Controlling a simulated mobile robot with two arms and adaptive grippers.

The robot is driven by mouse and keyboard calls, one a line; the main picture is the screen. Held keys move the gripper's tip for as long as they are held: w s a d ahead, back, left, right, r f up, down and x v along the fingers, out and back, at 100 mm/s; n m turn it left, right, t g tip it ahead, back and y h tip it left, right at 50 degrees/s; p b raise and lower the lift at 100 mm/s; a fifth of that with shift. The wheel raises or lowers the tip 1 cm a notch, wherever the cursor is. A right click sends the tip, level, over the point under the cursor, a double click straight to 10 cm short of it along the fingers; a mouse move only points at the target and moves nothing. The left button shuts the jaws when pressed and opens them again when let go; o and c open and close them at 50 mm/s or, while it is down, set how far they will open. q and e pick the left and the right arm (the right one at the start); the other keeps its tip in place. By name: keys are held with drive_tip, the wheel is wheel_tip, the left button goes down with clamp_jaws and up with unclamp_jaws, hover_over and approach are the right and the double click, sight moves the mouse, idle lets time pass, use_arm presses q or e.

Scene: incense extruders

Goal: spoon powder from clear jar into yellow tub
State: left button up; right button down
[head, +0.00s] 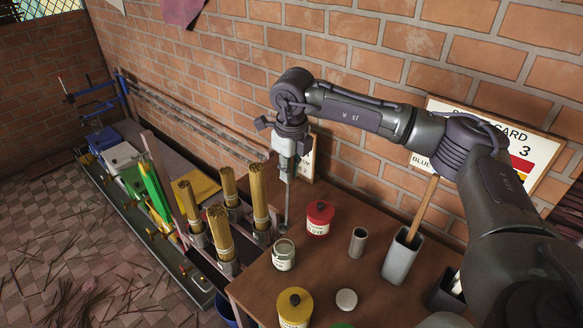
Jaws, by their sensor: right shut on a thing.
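The clear jar (284,261) stands open on the brown table near its left edge, with a label on its side. The yellow tub (294,312) stands closer to me, at the bottom of the head view, with a dark round mark on its top. My right gripper (288,172) points down above the jar and is shut on a thin grey spoon (286,208). The spoon hangs upright, its lower end just above or behind the jar's rim; I cannot tell whether it carries powder. My left gripper is not in view.
A red tub (319,217) stands behind the jar. A metal cup (357,242), a white lid (346,300) and a grey holder (401,257) with a wooden stick are to the right. Incense bundles (220,230) stand left of the table. A brick wall is behind.

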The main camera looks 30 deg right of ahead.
drive_tip(key=shift+f, duration=0.55)
wheel_tip(320, 180, down, 13)
drive_tip(key=b, duration=1)
drive_tip(key=shift+f, duration=0.2)
drive_tip(key=shift+r+p, duration=4.35)
drive_tip(key=shift+r, duration=3.3)
